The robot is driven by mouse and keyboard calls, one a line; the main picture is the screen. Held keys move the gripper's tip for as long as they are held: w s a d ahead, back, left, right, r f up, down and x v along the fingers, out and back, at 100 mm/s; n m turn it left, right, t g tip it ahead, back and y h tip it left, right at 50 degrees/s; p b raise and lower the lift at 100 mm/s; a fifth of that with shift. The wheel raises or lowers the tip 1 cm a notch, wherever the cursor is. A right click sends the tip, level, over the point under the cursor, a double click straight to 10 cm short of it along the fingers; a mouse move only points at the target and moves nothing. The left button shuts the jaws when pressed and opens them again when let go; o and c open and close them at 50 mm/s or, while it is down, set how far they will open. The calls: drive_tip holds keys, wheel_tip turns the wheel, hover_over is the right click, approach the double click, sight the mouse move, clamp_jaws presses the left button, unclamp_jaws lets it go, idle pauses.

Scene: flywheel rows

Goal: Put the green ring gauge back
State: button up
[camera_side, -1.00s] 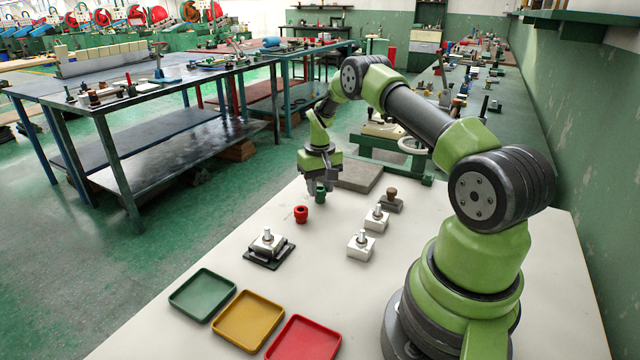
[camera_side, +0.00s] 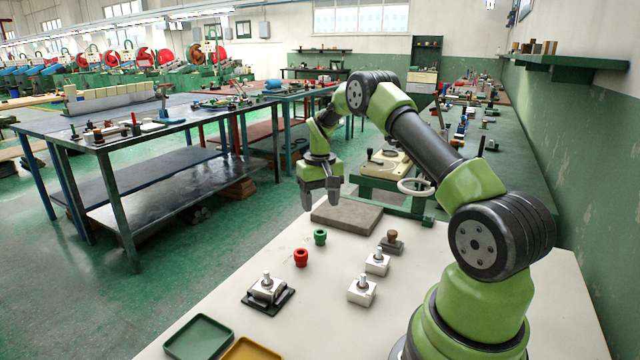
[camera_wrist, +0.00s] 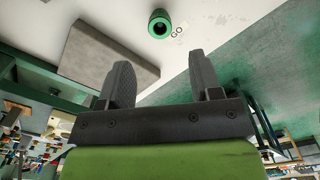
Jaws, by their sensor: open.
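The green ring gauge (camera_side: 320,237) stands upright on the white table, just behind the red ring gauge (camera_side: 301,258). In the wrist view the green ring gauge (camera_wrist: 160,24) shows its dark bore, with "GO" lettering on the table beside it. My gripper (camera_side: 320,203) is open and empty, raised above the table at its far side. The wrist view shows my gripper's two fingers (camera_wrist: 160,60) spread apart, with nothing between them and the ring beyond their tips.
A grey slab (camera_side: 346,214) lies behind the rings. A block with a pin sits on a black plate (camera_side: 278,304); two similar blocks (camera_side: 361,291) (camera_side: 377,263) and a brown-knobbed piece (camera_side: 391,243) stand right. Green (camera_side: 199,338) and yellow (camera_side: 253,350) trays are in front.

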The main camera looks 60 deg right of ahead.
drive_tip(key=s+a+r+n+t, duration=0.1)
drive_tip(key=s+a+r+t, duration=0.1)
drive_tip(key=a+r, duration=0.7)
drive_tip(key=s+a+r+n+t, duration=0.1)
drive_tip(key=s+a+r+t, duration=0.1)
drive_tip(key=a+r, duration=0.75)
drive_tip(key=s+a+r+t+y, duration=0.1)
drive_tip(key=s+a, duration=0.3)
drive_tip(key=s, duration=0.3)
drive_tip(key=s+a+r+n+t+y, duration=0.1)
drive_tip(key=s+a+r+t, duration=0.1)
drive_tip(key=s+a, duration=0.3)
drive_tip(key=s, duration=0.3)
drive_tip(key=shift+s+a+n, duration=0.15)
drive_tip(key=shift+a+n, duration=0.05)
drive_tip(key=shift+n, duration=0.1)
